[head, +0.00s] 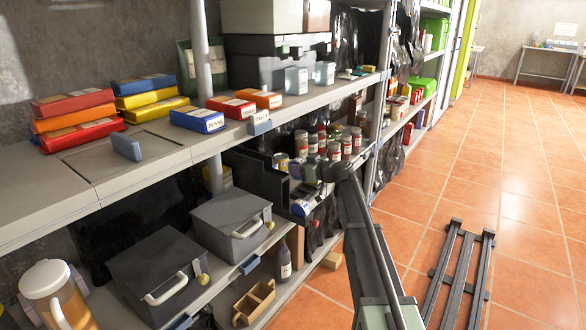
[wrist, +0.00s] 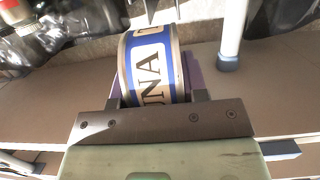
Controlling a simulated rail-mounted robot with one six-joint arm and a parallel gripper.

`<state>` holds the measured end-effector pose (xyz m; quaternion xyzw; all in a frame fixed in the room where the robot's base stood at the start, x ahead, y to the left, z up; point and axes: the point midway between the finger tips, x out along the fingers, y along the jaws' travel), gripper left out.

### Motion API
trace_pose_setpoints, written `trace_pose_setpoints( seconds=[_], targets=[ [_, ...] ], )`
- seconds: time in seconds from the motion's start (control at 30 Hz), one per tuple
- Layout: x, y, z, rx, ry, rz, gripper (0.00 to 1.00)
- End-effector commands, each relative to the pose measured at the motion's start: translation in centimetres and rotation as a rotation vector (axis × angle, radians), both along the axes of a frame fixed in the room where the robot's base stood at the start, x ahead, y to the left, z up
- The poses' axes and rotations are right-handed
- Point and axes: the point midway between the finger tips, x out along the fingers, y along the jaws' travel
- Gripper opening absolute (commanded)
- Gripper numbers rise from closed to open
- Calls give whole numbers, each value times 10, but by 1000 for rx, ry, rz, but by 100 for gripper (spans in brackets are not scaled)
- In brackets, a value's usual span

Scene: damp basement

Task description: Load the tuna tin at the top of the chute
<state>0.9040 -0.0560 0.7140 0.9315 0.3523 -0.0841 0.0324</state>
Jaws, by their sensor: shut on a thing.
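The tuna tin (wrist: 150,68) is in my gripper (wrist: 156,92) in the wrist view. It has a tan and blue label with large dark letters, and its round side faces the camera. The fingers are shut on its two sides. In the head view my gripper (head: 308,172) is at the middle shelf level, beside a dark stepped frame (head: 268,178) that looks like the chute. The held tin cannot be made out clearly there. A small blue-and-white round thing (head: 300,208) sits below the gripper, too small to read.
Several jars (head: 334,148) stand behind my gripper, close by. A yellow-labelled can (head: 281,161) is at the dark frame. Two grey lidded boxes (head: 232,222) stand to the left. A shelf board (head: 190,146) runs above.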

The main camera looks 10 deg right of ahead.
Motion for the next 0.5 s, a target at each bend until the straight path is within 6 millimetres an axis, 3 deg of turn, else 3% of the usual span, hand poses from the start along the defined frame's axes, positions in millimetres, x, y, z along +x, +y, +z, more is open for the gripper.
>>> trace_pose_setpoints(
  seconds=[0.13, 0.5],
  targets=[
    [-2, 2, 10, 31, -35, 13, 12],
    [11, 13, 9, 34, -38, 14, 12]
  ],
)
